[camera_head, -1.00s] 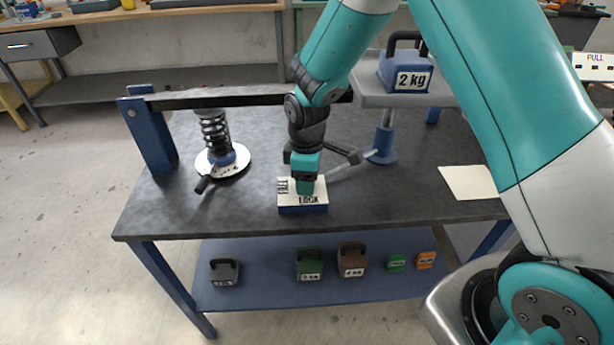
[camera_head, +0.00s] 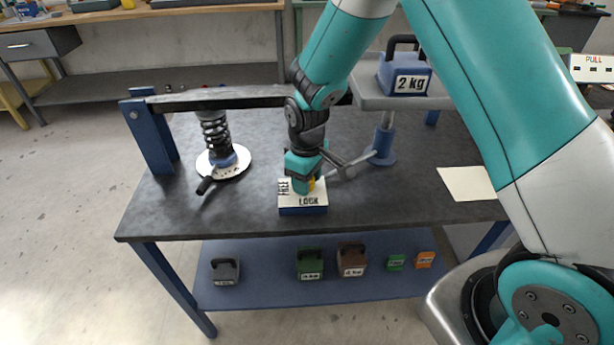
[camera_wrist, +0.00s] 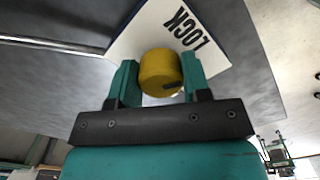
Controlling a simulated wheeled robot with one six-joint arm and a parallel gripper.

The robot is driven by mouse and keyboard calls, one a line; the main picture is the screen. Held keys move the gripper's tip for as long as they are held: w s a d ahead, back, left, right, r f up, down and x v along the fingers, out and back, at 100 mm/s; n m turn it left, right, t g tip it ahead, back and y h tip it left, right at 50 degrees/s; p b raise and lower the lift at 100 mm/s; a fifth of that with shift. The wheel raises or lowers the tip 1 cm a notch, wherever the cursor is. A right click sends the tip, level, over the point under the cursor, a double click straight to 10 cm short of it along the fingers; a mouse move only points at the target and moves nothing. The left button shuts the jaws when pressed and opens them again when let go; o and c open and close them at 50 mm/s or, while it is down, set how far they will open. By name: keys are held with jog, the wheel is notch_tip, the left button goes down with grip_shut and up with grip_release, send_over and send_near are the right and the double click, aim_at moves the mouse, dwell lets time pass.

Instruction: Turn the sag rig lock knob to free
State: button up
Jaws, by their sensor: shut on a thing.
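The lock knob (camera_wrist: 160,70) is a yellow round knob on a white-topped block (camera_wrist: 128,42) printed LOCK. A short dark mark shows on the knob's lower right in the wrist view. My gripper (camera_wrist: 160,82) has one teal finger on each side of the knob and is shut on it. In the head view, my gripper (camera_head: 305,184) comes down from above onto the block (camera_head: 303,208), which shows LOCK at its front and FREE at its left. Only a sliver of the knob (camera_head: 312,185) shows there.
The rig's long bar (camera_head: 225,98) runs behind, with a spring (camera_head: 215,128) on a white dial at left. A 2 kg weight (camera_head: 405,75) sits on a grey platform at right. A paper sheet (camera_head: 468,183) lies on the bench; several weights stand on the lower shelf (camera_head: 260,292).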

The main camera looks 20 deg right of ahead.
jog(key=m+p, duration=0.1)
jog(key=m, duration=0.5)
jog(key=shift+a+r, duration=0.1)
jog(key=m, duration=0.7)
jog(key=shift+a+p, duration=0.1)
jog(key=shift+p, duration=0.3)
jog(key=o, duration=0.9)
notch_tip(320, 180, up, 17)
jog(key=shift+r, duration=0.15)
jog(key=shift+r, duration=0.1)
